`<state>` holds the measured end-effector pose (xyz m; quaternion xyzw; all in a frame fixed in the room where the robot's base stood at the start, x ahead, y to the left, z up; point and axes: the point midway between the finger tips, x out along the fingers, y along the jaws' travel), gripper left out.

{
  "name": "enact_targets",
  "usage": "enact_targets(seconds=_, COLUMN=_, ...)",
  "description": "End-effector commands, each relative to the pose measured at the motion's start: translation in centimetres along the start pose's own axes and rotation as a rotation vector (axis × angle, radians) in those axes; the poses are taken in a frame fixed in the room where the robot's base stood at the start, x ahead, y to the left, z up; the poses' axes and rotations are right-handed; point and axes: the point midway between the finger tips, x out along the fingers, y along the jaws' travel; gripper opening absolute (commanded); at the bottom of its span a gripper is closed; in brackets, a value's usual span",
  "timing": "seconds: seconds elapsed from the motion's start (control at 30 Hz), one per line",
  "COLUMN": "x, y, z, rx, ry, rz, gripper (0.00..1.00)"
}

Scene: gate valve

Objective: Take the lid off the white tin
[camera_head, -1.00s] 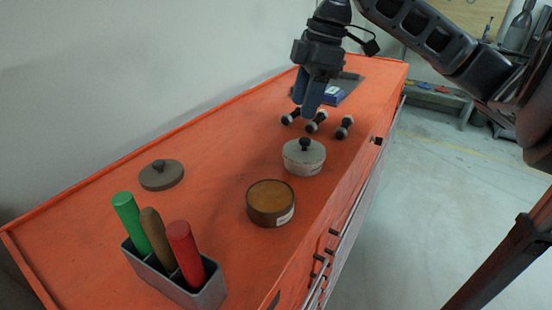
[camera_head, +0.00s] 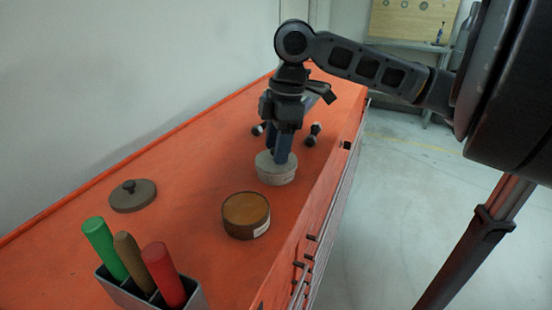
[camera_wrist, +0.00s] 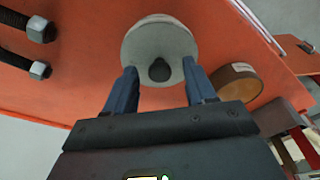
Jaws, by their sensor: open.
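The white tin (camera_head: 276,175) stands on the orange cabinet top, with its pale grey lid (camera_wrist: 160,45) on it. The lid's dark knob (camera_wrist: 159,70) shows in the wrist view, ahead of and between my fingertips. My gripper (camera_head: 283,158) points down over the tin, its blue fingers open on either side of the knob's line. In the wrist view my gripper (camera_wrist: 160,80) holds nothing. In the head view the fingers hide the knob, and I cannot tell whether they touch the lid.
An open brown tin (camera_head: 246,213) stands close to the white tin, nearer the camera. A loose brown lid (camera_head: 133,195) lies to the left. A grey holder (camera_head: 122,291) with green, brown and red handles stands in front. Bolts (camera_wrist: 38,48) lie beyond the white tin.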

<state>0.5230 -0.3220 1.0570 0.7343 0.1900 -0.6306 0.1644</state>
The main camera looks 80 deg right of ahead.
Motion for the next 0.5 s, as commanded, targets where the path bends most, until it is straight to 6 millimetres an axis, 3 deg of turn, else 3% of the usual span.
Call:
enact_targets(seconds=0.1, x=-0.01, y=0.01, z=0.00, rx=0.000, ry=0.000, rz=0.000, gripper=0.55)
enact_targets(seconds=0.5, x=-0.04, y=0.00, z=-0.01, rx=0.000, ry=0.000, rz=0.000, gripper=0.17)
